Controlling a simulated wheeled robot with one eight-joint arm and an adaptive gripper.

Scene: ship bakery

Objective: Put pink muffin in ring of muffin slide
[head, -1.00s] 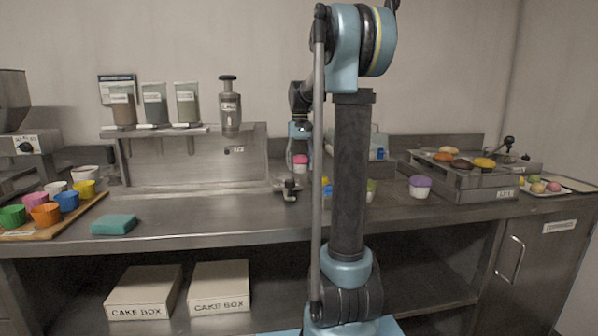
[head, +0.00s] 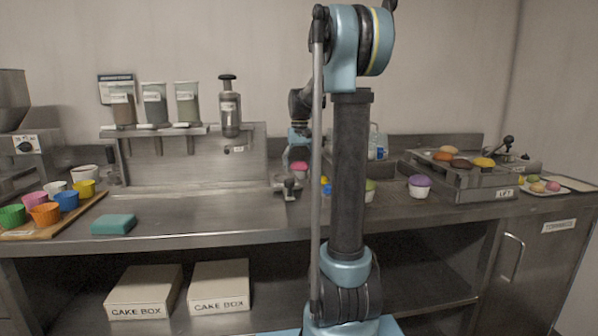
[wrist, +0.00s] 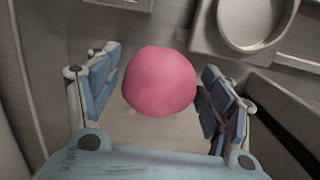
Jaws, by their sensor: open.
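The pink muffin (head: 299,167) stands on the steel counter at the back, next to the metal muffin slide (head: 287,187). In the wrist view its round pink top (wrist: 158,82) lies between the two blue-padded fingers of my gripper (wrist: 157,75). The fingers are open, with a gap showing on each side of the muffin. An empty-looking round metal ring (wrist: 285,39) shows at the upper right of the wrist view, apart from the muffin. In the head view my gripper (head: 299,150) is just above the muffin, small and partly hidden behind my arm.
A purple-topped muffin (head: 419,187) stands to the right. A green muffin (head: 370,190) is partly hidden by my arm. A metal lift (head: 475,183) with several muffins is further right. A teal sponge (head: 114,224) and a board of colored cups are left. The front counter is mostly clear.

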